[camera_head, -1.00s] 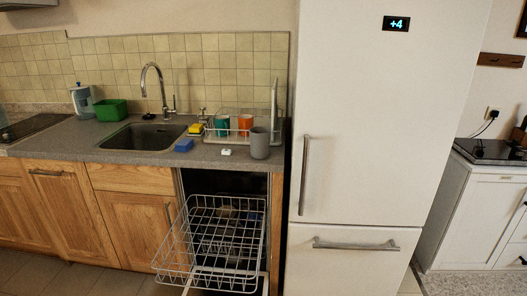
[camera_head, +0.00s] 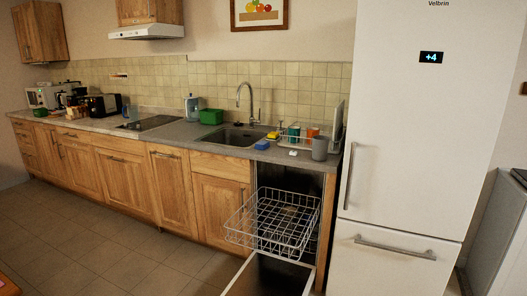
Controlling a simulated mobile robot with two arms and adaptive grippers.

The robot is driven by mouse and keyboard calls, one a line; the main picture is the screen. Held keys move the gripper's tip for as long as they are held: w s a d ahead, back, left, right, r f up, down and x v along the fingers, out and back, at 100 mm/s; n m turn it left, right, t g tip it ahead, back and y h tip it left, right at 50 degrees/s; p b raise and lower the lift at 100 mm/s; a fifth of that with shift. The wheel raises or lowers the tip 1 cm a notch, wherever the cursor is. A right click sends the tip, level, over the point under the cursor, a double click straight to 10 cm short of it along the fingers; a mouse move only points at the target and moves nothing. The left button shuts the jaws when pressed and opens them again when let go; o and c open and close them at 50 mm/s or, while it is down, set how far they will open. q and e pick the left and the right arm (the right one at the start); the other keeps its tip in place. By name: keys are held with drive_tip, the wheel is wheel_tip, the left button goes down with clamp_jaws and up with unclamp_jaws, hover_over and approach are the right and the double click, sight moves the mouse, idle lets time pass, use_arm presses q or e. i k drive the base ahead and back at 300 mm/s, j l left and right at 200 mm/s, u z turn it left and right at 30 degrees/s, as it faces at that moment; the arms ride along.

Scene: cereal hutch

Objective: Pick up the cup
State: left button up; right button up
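A grey cup (camera_head: 320,149) stands upright on the counter's right end, in front of the dish rack and close to the fridge. In the rack behind it are a teal cup (camera_head: 293,133) and an orange cup (camera_head: 312,132); the rack's rails partly cover them. Neither of my grippers shows in the head view.
The dishwasher below is open, its wire basket (camera_head: 272,224) pulled out over the lowered door (camera_head: 268,276). A tall fridge (camera_head: 420,120) stands right of the counter. Floor on the left is clear.

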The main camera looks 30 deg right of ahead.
sight(321, 143)
drive_tip(key=i+l+u, duration=0.15)
drive_tip(key=l, duration=0.2)
drive_tip(key=i+l+u, duration=0.2)
drive_tip(key=l, duration=0.15)
drive_tip(key=l+u, duration=0.15)
drive_tip(key=l, duration=0.2)
drive_tip(key=i+l+u, duration=0.2)
drive_tip(key=l, duration=0.2)
drive_tip(key=k, duration=0.1)
